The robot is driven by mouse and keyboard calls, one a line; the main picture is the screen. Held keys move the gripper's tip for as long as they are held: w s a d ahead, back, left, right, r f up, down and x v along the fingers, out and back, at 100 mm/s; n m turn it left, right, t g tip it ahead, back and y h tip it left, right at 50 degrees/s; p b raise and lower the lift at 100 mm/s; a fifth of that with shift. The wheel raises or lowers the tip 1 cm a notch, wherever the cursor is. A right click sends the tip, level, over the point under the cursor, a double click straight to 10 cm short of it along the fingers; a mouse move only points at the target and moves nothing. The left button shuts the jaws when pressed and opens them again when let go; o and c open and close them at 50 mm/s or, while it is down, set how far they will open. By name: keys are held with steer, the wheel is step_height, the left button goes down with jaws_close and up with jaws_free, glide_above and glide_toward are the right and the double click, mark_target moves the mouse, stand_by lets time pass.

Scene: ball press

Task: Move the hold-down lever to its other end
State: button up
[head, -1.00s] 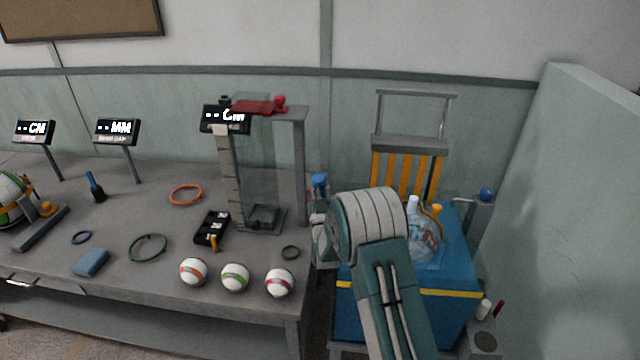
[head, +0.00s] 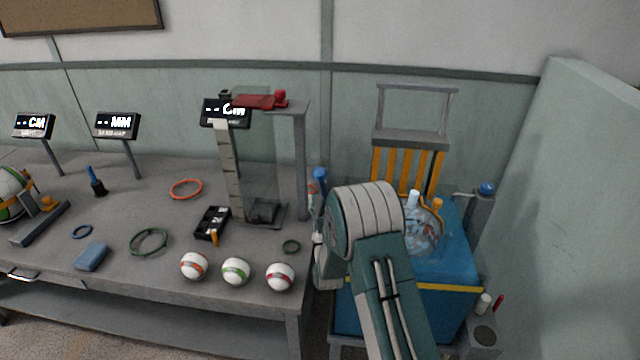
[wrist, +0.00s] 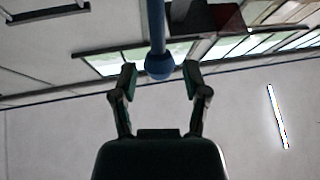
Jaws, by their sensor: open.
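In the wrist view a blue rod ending in a round blue knob (wrist: 159,66) lies between the fingertips of my gripper (wrist: 160,76). The fingers are open, with a gap on each side of the knob. I take this to be the hold-down lever, though its base is out of that view. In the head view a small blue upright part (head: 319,175) shows at the table's right end, beside my arm; it may be the same lever. Another blue knob (head: 487,188) tops a grey post at right.
A clear tower with a red top piece (head: 258,101) stands at the right of the grey table (head: 120,250). Three striped balls (head: 236,271) line the table's front. A blue box (head: 450,305) with a clear bag (head: 424,232) stands right of my arm, near a pale wall.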

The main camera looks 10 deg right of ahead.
steer(key=v, duration=0.5)
steer(key=shift+s+f, duration=0.2)
steer(key=shift+s, duration=0.15)
steer(key=shift+c, duration=0.3)
